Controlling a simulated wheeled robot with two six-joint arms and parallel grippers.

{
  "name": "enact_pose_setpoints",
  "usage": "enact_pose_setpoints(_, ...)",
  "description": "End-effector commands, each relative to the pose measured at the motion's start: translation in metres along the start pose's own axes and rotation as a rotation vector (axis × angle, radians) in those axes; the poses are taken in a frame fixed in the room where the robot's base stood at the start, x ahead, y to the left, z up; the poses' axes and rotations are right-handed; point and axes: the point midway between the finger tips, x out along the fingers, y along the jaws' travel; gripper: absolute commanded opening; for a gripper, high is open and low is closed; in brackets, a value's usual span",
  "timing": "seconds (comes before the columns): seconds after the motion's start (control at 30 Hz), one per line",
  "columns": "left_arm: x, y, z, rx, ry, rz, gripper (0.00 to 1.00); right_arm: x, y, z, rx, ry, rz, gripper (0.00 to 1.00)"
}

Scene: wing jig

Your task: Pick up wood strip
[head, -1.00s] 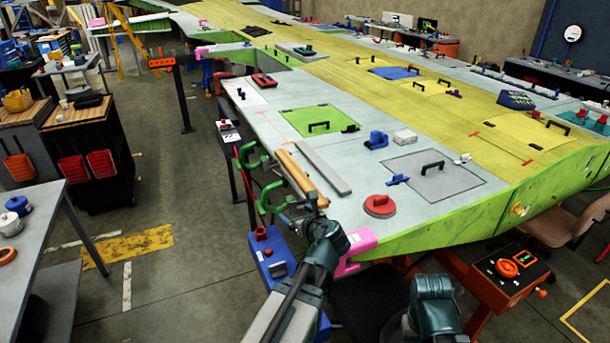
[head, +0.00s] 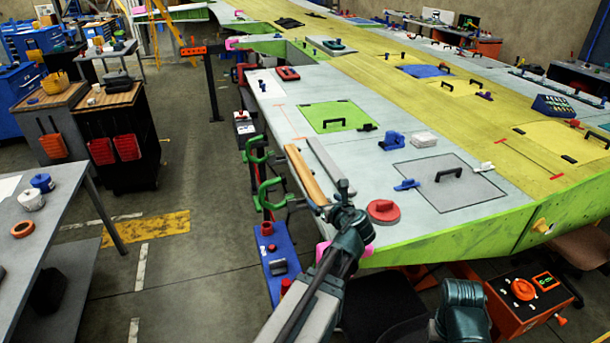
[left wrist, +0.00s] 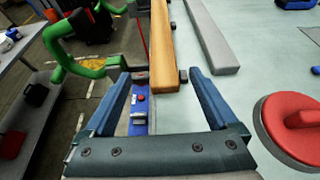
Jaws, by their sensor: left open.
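The wood strip (head: 304,174) is a long tan bar lying along the near left edge of the wing panel. It also shows in the left wrist view (left wrist: 162,45), running away from the camera. My left gripper (head: 320,203) is open at the strip's near end. In the left wrist view the two blue fingers (left wrist: 158,76) stand apart, with the near end of the strip between them in the picture. Nothing is held, and I cannot tell whether a finger touches the strip. My right gripper is out of view.
A grey bar (head: 329,165) lies close along the strip's right side. Green clamps (head: 270,193) stand at the wing edge on the left. A red round handle (head: 383,211) sits to the right. A blue tool stand (head: 271,262) is below the edge.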

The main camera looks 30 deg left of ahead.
Motion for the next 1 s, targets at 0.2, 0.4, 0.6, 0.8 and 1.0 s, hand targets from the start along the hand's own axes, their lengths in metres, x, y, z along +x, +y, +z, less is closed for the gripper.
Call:
enact_pose_setpoints(0.2, 0.045, -0.002, -0.002, -0.002, 0.0, 0.002, 0.93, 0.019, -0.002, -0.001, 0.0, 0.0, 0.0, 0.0)
enact_pose_setpoints(0.4, 0.061, -0.001, 0.0, 0.0, -0.001, 0.0, 0.93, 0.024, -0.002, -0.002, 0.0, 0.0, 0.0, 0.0)
enact_pose_setpoints(0.6, 0.063, -0.001, 0.001, 0.0, -0.001, 0.0, 0.93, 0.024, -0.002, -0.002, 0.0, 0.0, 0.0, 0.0)
enact_pose_setpoints(0.8, 0.078, -0.003, 0.003, -0.001, -0.001, 0.002, 0.93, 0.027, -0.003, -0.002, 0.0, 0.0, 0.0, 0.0)
enact_pose_setpoints(1.0, 0.108, -0.006, 0.004, -0.002, 0.0, 0.002, 0.93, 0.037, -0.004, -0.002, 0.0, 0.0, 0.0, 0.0)
